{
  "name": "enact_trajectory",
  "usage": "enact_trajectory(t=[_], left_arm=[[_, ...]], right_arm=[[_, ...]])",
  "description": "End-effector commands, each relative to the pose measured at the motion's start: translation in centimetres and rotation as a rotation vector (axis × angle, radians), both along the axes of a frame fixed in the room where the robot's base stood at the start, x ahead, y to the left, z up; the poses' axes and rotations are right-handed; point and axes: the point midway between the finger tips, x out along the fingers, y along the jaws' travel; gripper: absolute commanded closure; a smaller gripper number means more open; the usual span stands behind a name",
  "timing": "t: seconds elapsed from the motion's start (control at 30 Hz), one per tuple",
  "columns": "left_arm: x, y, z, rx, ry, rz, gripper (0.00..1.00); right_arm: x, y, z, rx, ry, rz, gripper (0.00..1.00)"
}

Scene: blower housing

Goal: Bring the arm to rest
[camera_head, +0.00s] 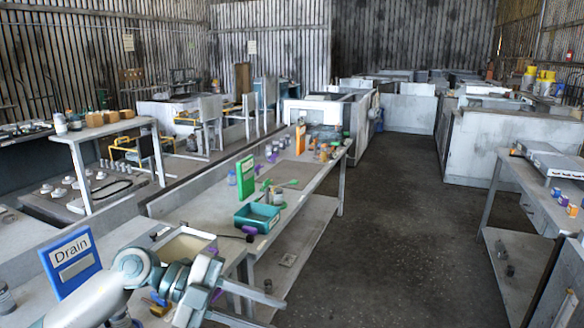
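My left arm comes in from the bottom left, with pale grey and teal joints. Its gripper (268,311) is at the bottom, left of centre, in front of the long grey workbench (330,170). Its two grey fingers stand apart, and nothing shows between them. The lower finger is partly cut off by the picture's bottom edge. My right gripper is not in view.
A blue "Drain" sign (70,262) stands beside my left arm. A cream bin (183,246) and a teal bin (257,218) sit on the bench beyond it. Another bench (545,188) is at the right. The floor aisle (390,230) between is clear.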

Motion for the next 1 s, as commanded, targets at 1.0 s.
enact_trajectory(t=[1.0], left_arm=[[3.0,14.6,-11.8,-0.883,0.537,1.610,0.71]], right_arm=[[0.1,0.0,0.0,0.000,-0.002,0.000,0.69]])
